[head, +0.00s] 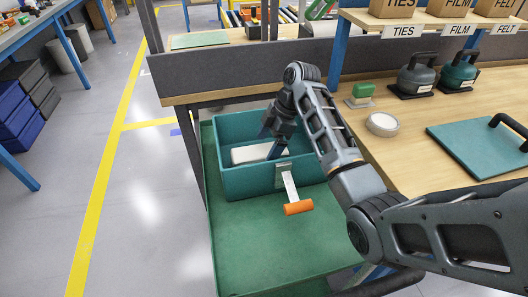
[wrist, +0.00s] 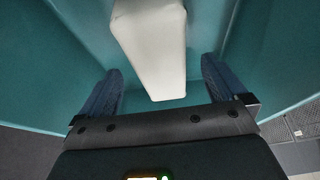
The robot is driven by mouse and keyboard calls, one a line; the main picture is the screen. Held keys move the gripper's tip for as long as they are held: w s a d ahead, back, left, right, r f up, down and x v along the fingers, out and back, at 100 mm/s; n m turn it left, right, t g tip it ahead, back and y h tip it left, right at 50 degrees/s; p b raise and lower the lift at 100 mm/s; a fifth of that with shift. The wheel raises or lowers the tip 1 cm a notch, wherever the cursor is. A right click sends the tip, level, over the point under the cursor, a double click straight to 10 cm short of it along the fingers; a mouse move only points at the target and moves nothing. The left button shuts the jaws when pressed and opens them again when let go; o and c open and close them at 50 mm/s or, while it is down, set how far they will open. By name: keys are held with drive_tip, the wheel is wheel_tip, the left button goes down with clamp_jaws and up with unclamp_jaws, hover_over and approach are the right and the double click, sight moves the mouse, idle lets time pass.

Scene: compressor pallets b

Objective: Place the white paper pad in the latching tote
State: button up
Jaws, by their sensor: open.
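The teal latching tote (head: 243,183) stands open on a green cart deck, its inside visible from above. The white paper pad (head: 248,154) lies inside the tote; it also shows in the wrist view (wrist: 152,40). My gripper (head: 275,145) reaches down into the tote over the pad. In the wrist view my gripper (wrist: 158,72) is open, with a blue finger on each side of the pad and visible gaps between. A latch arm with an orange handle (head: 298,207) sticks out from the tote's front wall. My gripper hides part of the pad in the head view.
The green cart deck (head: 250,245) is clear in front of the tote.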

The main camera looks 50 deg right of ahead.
drive_tip(key=p+v, duration=0.1)
drive_tip(key=v, duration=0.6)
drive_tip(key=shift+s+d+r+p, duration=0.2)
drive_tip(key=shift+d+r+p, duration=0.05)
drive_tip(key=shift+r+p, duration=0.25)
